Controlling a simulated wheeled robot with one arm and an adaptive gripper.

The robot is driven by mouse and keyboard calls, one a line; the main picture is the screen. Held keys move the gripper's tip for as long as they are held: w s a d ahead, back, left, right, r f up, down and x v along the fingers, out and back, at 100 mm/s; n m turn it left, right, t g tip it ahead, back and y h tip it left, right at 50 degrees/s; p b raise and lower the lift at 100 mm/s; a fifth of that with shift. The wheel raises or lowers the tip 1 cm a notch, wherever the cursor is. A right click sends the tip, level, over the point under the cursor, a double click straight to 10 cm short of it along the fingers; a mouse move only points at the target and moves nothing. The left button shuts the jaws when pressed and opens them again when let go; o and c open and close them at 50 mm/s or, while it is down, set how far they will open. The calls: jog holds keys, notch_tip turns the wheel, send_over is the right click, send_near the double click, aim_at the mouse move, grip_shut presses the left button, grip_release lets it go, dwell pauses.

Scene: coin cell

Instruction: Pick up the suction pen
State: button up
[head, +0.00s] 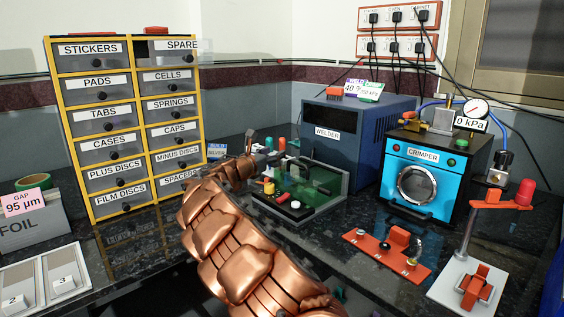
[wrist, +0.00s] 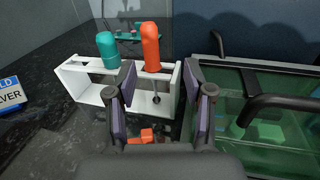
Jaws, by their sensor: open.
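In the wrist view a white rack (wrist: 88,86) holds two upright pens. One has an orange handle (wrist: 150,46) and a thin shaft ending in a small dark round tip; the other has a teal handle (wrist: 107,46). The orange pen, with its cup-like tip, looks like the suction pen. My gripper (wrist: 158,76) is open and empty. The orange pen shows between its two fingers, apparently just beyond them; contact cannot be told. In the head view the orange handle (head: 282,144) and teal handle (head: 269,144) stand small behind my copper arm, which hides much of the rack.
A green-windowed box (wrist: 285,110) with dark handles stands close to the right of my gripper. A blue welder (head: 345,150) and a crimper (head: 420,178) stand to the right, a labelled drawer cabinet (head: 140,135) to the left. A blue-and-white sign (wrist: 10,94) lies left of the rack.

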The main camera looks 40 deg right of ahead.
aim_at(281, 149)
jog(key=shift+w+f+b+x, duration=0.15)
jog(key=shift+w+b+x, duration=0.05)
jog(key=shift+x, duration=1.15)
jog(key=shift+w+f+b+x, duration=0.15)
jog(key=shift+w+b+x, duration=0.1)
jog(key=shift+x, duration=1.05)
jog(key=shift+w+f+b+x, duration=0.1)
jog(key=shift+w+b+x, duration=0.1)
jog(key=shift+x, duration=1.15)
jog(key=shift+a, duration=0.15)
grip_shut()
